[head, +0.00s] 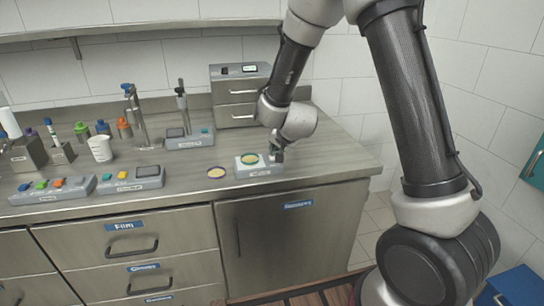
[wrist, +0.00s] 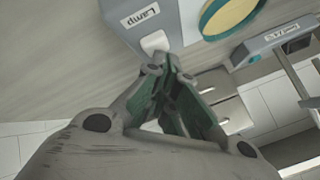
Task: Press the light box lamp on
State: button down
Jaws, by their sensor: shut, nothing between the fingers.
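The light box (head: 262,173) is a low pale grey box near the counter's front right edge. A round yellow dish with a teal rim (head: 249,159) sits on its top. In the wrist view the light box (wrist: 176,18) shows a label reading "Lamp" (wrist: 141,16) and a white button (wrist: 154,42) at its edge. My gripper (head: 277,157) is at the box's right end in the head view. In the wrist view my gripper (wrist: 168,71) is shut and empty, its tips right by the button. I cannot tell whether they touch it.
A yellow dish (head: 216,172) lies on the counter left of the light box. Boxes with coloured buttons (head: 53,189) and a display (head: 130,178) stand further left. The counter right of the box is bare.

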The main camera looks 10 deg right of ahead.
dwell(0.3)
jog(key=shift+r, duration=0.55)
jog(key=shift+r, duration=0.25)
jog(key=s+d+r+n+g, duration=0.1)
jog(key=s+d+r+n, duration=0.15)
jog(key=s+r, duration=0.45)
jog(key=s+d+r+n+g+y, duration=0.15)
jog(key=s+d+r, duration=0.25)
jog(key=s, duration=0.4)
jog(key=s+d+r+n+g+h, duration=0.1)
jog(key=s+d+r+n, duration=0.1)
jog(key=s+d+r, duration=0.35)
jog(key=s+d+n, duration=0.1)
jog(key=s+d, duration=0.1)
jog(key=s, duration=0.5)
jog(key=s+d+r+n+g+h, duration=0.1)
jog(key=s+d, duration=0.1)
jog(key=s, duration=0.6)
jog(key=shift+s, duration=0.2)
